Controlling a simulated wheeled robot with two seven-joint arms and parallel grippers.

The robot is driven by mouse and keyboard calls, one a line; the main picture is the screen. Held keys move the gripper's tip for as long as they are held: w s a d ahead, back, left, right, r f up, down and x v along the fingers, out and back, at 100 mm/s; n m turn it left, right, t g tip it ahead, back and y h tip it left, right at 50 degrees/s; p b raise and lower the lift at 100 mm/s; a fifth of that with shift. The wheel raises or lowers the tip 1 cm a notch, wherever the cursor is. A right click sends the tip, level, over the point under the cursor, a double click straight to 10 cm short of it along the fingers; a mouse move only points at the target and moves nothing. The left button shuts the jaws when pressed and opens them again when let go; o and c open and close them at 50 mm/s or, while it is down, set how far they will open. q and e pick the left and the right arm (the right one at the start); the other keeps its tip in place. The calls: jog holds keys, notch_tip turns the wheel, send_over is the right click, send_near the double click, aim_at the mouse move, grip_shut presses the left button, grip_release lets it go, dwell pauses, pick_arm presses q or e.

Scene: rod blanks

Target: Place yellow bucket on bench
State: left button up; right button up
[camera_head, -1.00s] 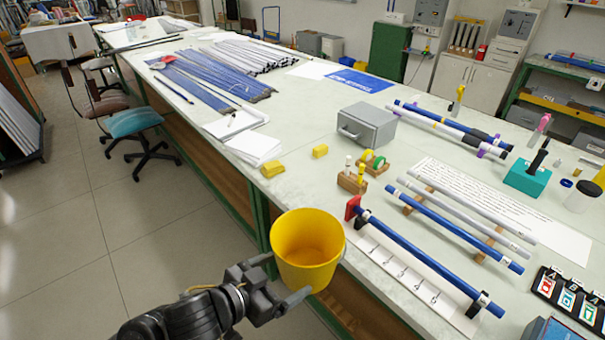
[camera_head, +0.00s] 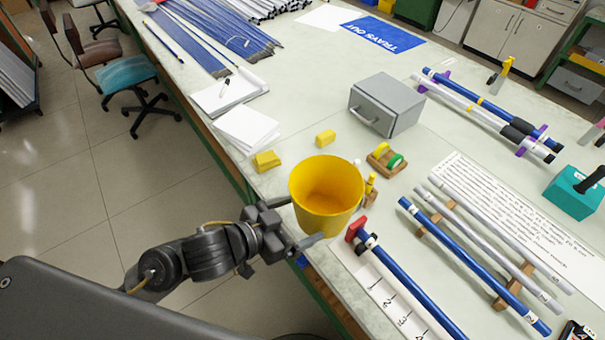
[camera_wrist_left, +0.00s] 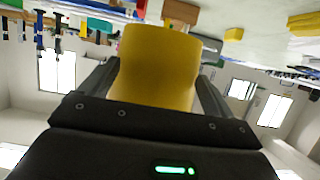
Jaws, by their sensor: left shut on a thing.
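The yellow bucket (camera_head: 326,205) is upright and empty in the head view, at the near edge of the bench (camera_head: 300,110). My left gripper (camera_head: 298,226) is shut on the bucket, with its fingers on either side. In the left wrist view the bucket (camera_wrist_left: 155,65) fills the space between the fingers. The bucket overlaps the bench edge in the picture; I cannot tell whether its base touches the bench top. My right gripper is not in view.
Yellow blocks (camera_head: 266,161), a tape holder (camera_head: 386,160) and a grey box (camera_head: 387,104) stand beyond the bucket. A blue rod with a red end (camera_head: 400,280) and a numbered strip lie to its right. White paper (camera_head: 247,130) lies at the left.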

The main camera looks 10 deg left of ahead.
pick_arm(q)
jog(key=shift+s+r, duration=0.1)
jog(key=shift+s, duration=0.2)
jog(key=w+a+f, duration=0.1)
jog(key=w+f, duration=0.2)
jog(key=w, duration=0.1)
jog(key=w+a+f+b, duration=0.1)
jog(key=w+a+f, duration=0.1)
jog(key=w+f, duration=0.1)
jog(key=w+a+f+b, duration=0.1)
jog(key=w+a+f, duration=0.1)
jog(key=w+f, duration=0.2)
jog(key=shift+w, duration=0.95)
notch_tip(320, 180, down, 2)
jog(key=shift+f, duration=0.45)
jog(key=shift+f, duration=0.1)
